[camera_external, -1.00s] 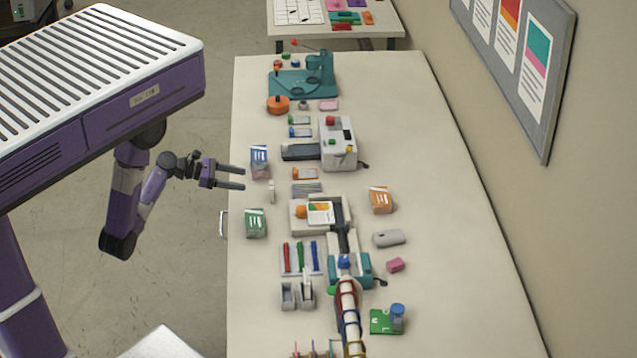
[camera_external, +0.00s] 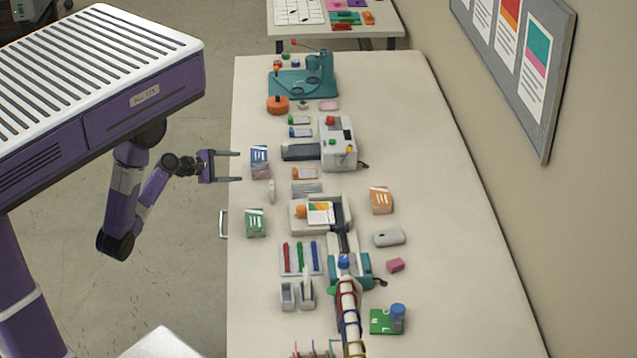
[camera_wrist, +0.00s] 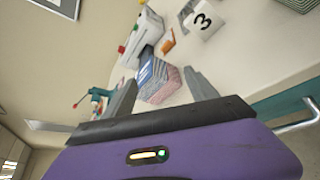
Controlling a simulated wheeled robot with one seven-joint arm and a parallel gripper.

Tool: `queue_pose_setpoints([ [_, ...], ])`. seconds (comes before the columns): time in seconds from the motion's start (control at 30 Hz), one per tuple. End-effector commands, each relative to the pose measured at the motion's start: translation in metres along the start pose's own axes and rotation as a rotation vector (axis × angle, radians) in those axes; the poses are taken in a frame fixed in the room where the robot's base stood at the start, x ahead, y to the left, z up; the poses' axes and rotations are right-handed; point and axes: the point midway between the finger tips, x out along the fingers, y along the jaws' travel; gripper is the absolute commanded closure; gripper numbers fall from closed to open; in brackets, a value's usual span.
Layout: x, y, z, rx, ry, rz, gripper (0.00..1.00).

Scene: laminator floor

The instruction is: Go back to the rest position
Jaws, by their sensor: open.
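My gripper (camera_external: 228,166) is open and empty, at the left edge of the long table (camera_external: 440,250). Its two fingers point right, toward a blue-and-pink card box (camera_external: 259,161) near that edge. In the wrist view my gripper (camera_wrist: 165,95) shows both fingers apart, with the card box (camera_wrist: 158,82) beyond and between them. I cannot tell whether a fingertip touches the box; no object is held. My forearm bends down on the left, beside the table.
A white machine with a red knob (camera_external: 338,145) and a teal press (camera_external: 305,82) stand farther in. A green card box (camera_external: 255,223) is nearer the front along the same edge. A drawer handle (camera_external: 223,223) sticks out at the table's left side. The floor (camera_external: 185,270) left of the table is clear.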

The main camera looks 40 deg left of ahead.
Motion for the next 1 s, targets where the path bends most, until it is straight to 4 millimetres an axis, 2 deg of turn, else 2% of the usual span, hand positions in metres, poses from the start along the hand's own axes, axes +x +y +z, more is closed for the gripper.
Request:
queue_pose_setpoints([
  [0.13,-0.018,0.004,-0.028,0.476,0.201,0.084,0.33],
  [0.27,-0.046,0.003,-0.036,0.934,0.373,0.097,0.33],
  [0.37,-0.074,-0.003,-0.028,1.305,0.487,0.076,0.33],
  [0.5,-0.11,-0.017,0.004,1.782,0.585,0.032,0.33],
  [0.6,-0.133,-0.032,0.033,2.033,0.603,0.003,0.33],
  [0.7,-0.15,-0.05,0.056,2.177,0.582,-0.023,0.33],
  [0.77,-0.158,-0.062,0.064,2.202,0.555,-0.044,0.33],
  [0.9,-0.171,-0.086,0.069,2.191,0.497,-0.105,0.33],
  [1.0,-0.176,-0.093,0.069,2.181,0.481,-0.128,0.33],
])
